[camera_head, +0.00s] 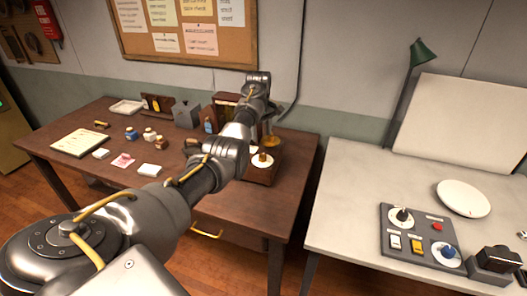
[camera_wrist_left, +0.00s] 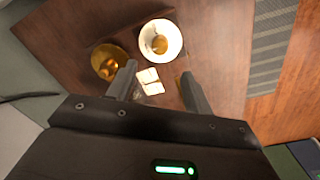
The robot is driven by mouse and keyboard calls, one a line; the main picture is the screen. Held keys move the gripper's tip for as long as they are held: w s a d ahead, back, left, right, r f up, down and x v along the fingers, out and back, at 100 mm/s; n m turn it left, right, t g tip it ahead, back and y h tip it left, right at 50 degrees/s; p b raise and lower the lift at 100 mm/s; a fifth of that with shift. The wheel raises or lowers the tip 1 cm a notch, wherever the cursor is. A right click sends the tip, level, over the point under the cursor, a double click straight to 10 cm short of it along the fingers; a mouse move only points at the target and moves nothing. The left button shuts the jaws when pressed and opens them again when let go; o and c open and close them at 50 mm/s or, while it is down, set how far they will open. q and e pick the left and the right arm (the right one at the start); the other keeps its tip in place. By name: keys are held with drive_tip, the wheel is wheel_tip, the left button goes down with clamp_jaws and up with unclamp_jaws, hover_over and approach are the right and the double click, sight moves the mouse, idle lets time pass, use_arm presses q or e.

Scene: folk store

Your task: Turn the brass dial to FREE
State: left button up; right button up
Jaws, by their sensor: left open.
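A brass knob on a round white dial face (camera_head: 262,161) sits on a wooden box (camera_head: 264,177) on the brown desk. In the left wrist view, the dial (camera_wrist_left: 160,41) lies just beyond my fingertips. A second, rounder brass piece (camera_head: 272,141) is beside it, also seen in the left wrist view (camera_wrist_left: 108,62). My left gripper (camera_wrist_left: 158,72) is open and empty above the box, with small white labels (camera_wrist_left: 151,82) showing between its fingers. It touches neither brass piece visibly. The dial's markings are too small to read. My right gripper is not in view.
Several small bottles, blocks and papers lie on the brown desk's (camera_head: 200,169) left part. A grey control panel (camera_head: 420,236) with knobs and switches and a white plate (camera_head: 463,198) are on the pale table (camera_head: 345,200) at right. A gap separates the tables.

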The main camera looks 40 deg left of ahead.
sight(262, 155)
use_arm(q)
wheel_tip(262, 155, down, 3)
drive_tip(key=shift+d+r+p, duration=0.1)
drive_tip(key=shift+r+p, duration=0.05)
drive_tip(key=shift+p, duration=0.35)
drive_tip(key=f, duration=0.6)
drive_tip(key=shift+w+p, duration=0.2)
drive_tip(key=shift+p, duration=0.15)
drive_tip(key=shift+f, duration=0.7)
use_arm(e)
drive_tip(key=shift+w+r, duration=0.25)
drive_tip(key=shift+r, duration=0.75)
use_arm(q)
drive_tip(key=shift+c, duration=0.2)
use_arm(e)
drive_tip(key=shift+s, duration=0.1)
use_arm(q)
drive_tip(key=c, duration=0.9)
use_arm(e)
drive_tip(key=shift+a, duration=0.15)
